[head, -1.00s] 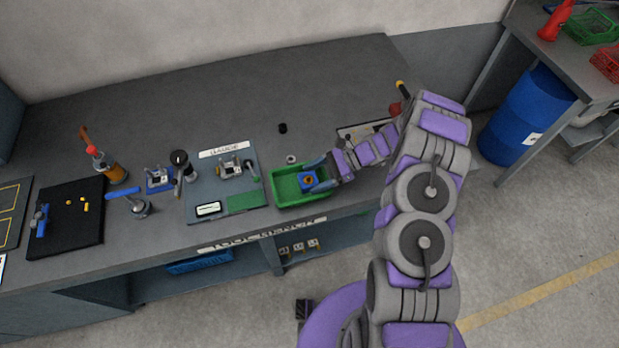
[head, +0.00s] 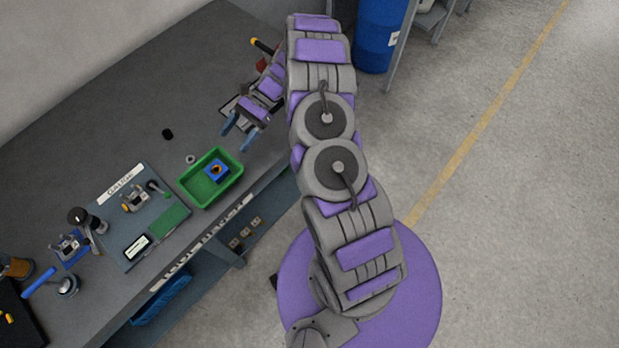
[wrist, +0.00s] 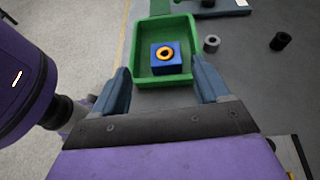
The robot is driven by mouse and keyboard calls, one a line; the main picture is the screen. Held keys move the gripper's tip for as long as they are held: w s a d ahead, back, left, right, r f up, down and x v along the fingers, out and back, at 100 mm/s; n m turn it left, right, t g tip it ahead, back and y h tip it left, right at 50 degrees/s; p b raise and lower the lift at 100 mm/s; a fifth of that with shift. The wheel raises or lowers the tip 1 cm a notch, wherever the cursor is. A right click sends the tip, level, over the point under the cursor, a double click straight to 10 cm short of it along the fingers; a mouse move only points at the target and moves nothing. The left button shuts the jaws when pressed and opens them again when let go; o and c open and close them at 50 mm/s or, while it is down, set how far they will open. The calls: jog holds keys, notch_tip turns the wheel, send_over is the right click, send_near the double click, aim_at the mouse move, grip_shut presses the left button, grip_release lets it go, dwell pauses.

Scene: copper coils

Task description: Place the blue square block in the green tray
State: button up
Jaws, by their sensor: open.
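The blue square block (head: 216,170) lies inside the green tray (head: 196,202), with an orange ring on its top around a dark centre. In the wrist view the block (wrist: 153,66) rests on the floor of the tray (wrist: 137,42), clear of the walls. My gripper (head: 236,138) is open and empty, above the bench just beyond the tray's far right end. In the wrist view its two blue-grey fingers (wrist: 162,88) stand apart at either side of the tray's near end, with nothing between them touching the block.
A grey ring (head: 190,159) and a black cylinder (head: 168,134) stand on the bench near the tray. A gauge board (head: 150,215) with fixtures lies left of the tray. The bench's front edge is close by. A blue barrel (head: 382,35) stands on the floor behind.

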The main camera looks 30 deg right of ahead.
jog(key=s+a+r+n+g+h, duration=0.1)
jog(key=s+a+r+n+h, duration=0.2)
jog(key=s+r, duration=0.55)
jog(key=s+a+r+n+h, duration=0.1)
jog(key=s+r+n+h, duration=0.3)
jog(key=r, duration=0.7)
jog(key=s+d+r+n+t+h, duration=0.1)
jog(key=s+d+n+h, duration=0.1)
jog(key=s, duration=0.5)
jog(key=s+d+r+n+t+h, duration=0.1)
jog(key=s+d+r+n, duration=0.1)
jog(key=s, duration=0.6)
jog(key=s+d+r+n+t+h, duration=0.1)
jog(key=s+d+r+n+h, duration=0.1)
jog(key=s+d, duration=0.2)
jog(key=s, duration=0.3)
jog(key=shift+s+d+n+h, duration=0.2)
jog(key=shift+n+h, duration=0.1)
jog(key=shift+n, duration=0.1)
jog(key=shift+f, duration=0.15)
jog(key=shift+a, duration=0.1)
